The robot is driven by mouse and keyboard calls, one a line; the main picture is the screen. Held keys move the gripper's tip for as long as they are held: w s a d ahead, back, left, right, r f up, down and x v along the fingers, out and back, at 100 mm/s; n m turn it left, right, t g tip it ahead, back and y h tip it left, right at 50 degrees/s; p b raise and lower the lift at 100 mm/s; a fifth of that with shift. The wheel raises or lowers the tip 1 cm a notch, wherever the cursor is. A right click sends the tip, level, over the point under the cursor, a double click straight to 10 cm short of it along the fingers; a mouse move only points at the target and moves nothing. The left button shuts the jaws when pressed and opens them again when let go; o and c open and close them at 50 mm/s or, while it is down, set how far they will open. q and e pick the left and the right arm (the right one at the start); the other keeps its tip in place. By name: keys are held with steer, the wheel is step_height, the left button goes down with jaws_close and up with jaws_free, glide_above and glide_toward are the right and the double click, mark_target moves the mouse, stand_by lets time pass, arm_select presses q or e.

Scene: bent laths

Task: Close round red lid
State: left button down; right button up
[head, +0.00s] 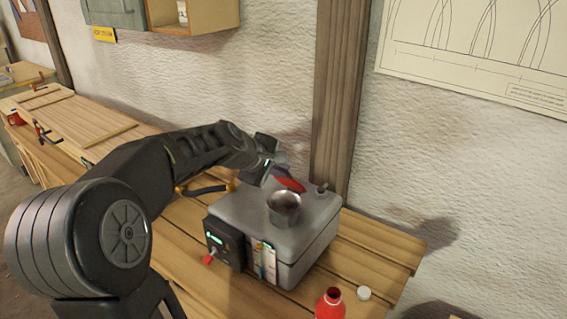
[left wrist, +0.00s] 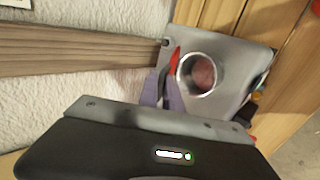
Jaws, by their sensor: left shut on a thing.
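The round red lid (head: 289,181) is tilted above the back edge of the metal opening (head: 284,207) on top of the grey box (head: 315,232). The opening is uncovered. My left gripper (head: 273,173) is shut on the lid. In the left wrist view the lid (left wrist: 174,62) shows nearly edge-on at the fingertips (left wrist: 164,82), beside the round opening (left wrist: 198,75). I cannot tell whether the lid touches the rim or is joined to the box. My right gripper is out of view.
A red bottle (head: 330,304) without a cap and a white cap (head: 364,293) are at the front of the wooden bench (head: 385,252). The box's front has a dark control panel (head: 224,243) with a red knob. Pliers (head: 205,189) lie behind. A wooden post (head: 339,95) stands behind the box.

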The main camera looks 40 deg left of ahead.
arm_select(q)
steer(key=shift+s+d+f, duration=0.15)
steer(key=shift+s+f, duration=0.15)
steer(key=shift+f, duration=0.1)
steer(key=shift+s+d+f, duration=0.1)
steer(key=shift+s+f, duration=0.6)
steer(key=shift+s, duration=0.2)
steer(key=shift+s+f, duration=0.25)
steer(key=shift+s+f, duration=1.05)
steer(key=shift+f, duration=0.25)
steer(key=shift+f, duration=0.1)
